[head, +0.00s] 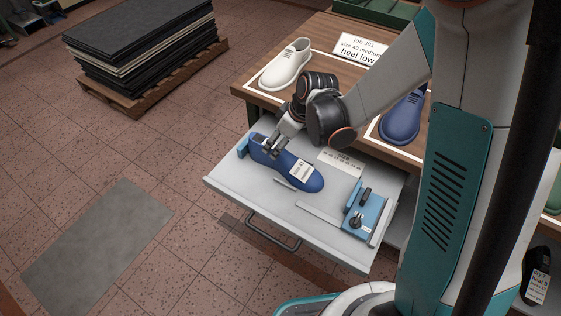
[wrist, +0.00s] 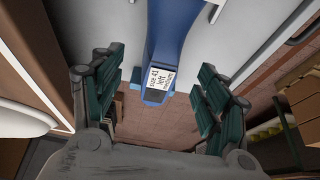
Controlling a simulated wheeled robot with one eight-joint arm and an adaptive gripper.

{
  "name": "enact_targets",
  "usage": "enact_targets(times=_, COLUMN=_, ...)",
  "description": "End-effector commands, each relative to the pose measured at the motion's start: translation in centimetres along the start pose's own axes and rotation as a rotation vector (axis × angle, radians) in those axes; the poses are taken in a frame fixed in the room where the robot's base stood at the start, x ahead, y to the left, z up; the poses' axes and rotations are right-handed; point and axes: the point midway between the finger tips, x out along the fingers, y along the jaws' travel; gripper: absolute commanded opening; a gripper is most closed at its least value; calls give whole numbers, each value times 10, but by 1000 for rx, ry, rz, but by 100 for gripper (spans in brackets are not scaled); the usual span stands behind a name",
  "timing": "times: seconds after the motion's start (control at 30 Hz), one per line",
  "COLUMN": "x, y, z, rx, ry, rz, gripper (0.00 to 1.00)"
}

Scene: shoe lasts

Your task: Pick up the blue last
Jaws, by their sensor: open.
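The blue last (head: 311,184) lies lengthwise in the open, light grey drawer (head: 232,188), with a white label on its upper side. My gripper (head: 270,147) is over the end of the last away from the toe, and hides part of it. In the wrist view the last (wrist: 168,35) runs up from between the fingers, its labelled end reading "size 41 left". My gripper (wrist: 160,92) is open there, a dark green pad on each side with a gap to the last. I cannot tell how far above it the fingertips are.
A blue fixture (head: 365,215) with a dark knob sits in the drawer's right part. On the wooden bench behind are a white shoe (head: 287,64), a blue shoe (head: 401,118) and a job card (head: 360,48).

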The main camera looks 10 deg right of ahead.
Motion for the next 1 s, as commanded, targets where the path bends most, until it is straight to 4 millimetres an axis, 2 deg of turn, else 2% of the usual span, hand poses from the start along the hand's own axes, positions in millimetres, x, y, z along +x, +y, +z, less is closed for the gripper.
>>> enact_targets(times=0.27, x=18, y=-1, z=1, rx=0, ry=0, rz=0, gripper=68)
enact_targets(times=0.53, x=55, y=-3, z=3, rx=0, ry=1, rz=0, gripper=68)
enact_targets(times=0.8, x=57, y=-3, z=2, rx=1, ry=0, rz=0, gripper=68)
enact_targets(times=1.0, x=57, y=-3, z=2, rx=1, ry=0, rz=0, gripper=23)
